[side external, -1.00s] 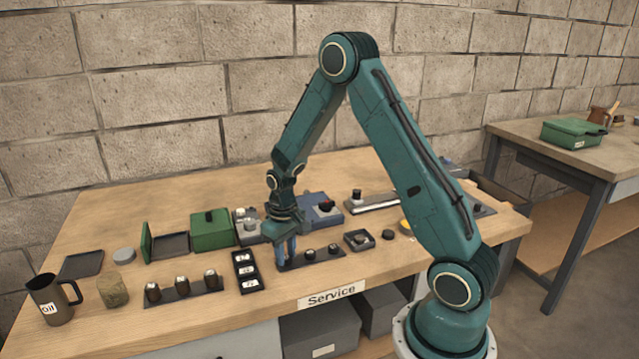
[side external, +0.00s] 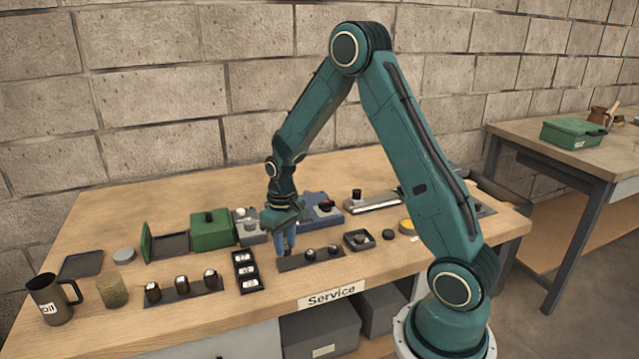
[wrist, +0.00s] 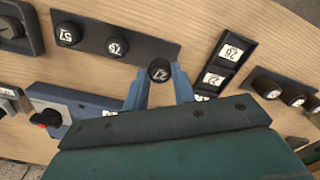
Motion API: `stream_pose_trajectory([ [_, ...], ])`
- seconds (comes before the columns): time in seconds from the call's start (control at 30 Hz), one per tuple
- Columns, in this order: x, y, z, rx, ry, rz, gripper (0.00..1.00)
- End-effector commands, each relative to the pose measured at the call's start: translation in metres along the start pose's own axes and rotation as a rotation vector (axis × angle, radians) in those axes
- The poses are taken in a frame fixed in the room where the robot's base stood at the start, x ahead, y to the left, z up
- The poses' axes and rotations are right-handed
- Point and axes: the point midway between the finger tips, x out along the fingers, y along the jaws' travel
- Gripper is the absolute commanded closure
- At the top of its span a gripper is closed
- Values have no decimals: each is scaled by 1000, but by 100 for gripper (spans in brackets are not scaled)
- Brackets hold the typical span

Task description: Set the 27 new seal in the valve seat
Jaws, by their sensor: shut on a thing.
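My gripper (wrist: 160,88) is shut on a dark round piece, the seal (wrist: 160,70), with a white number that looks like 27. In the side external view my gripper (side external: 286,250) points down just above the left end of a dark strip (side external: 290,265); the seal there is hidden or too small to make out. Two other dark numbered pieces stand on the strip, and they show in the wrist view as one (wrist: 68,34) and another (wrist: 117,46). I cannot tell for sure which fixture is the valve seat.
A three-slot numbered tray (side external: 236,262) lies left of the strip, beside another row of dark pieces (side external: 182,283). A small square tray (side external: 349,244) lies to the right. An oil jug (side external: 52,300) stands far left.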

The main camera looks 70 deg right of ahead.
Motion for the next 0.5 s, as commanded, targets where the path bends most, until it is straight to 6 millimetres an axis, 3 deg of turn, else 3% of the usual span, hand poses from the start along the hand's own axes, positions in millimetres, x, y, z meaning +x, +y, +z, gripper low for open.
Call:
stream_pose_trajectory([
  [0.5,-19,0,0,0,2,0,85],
])
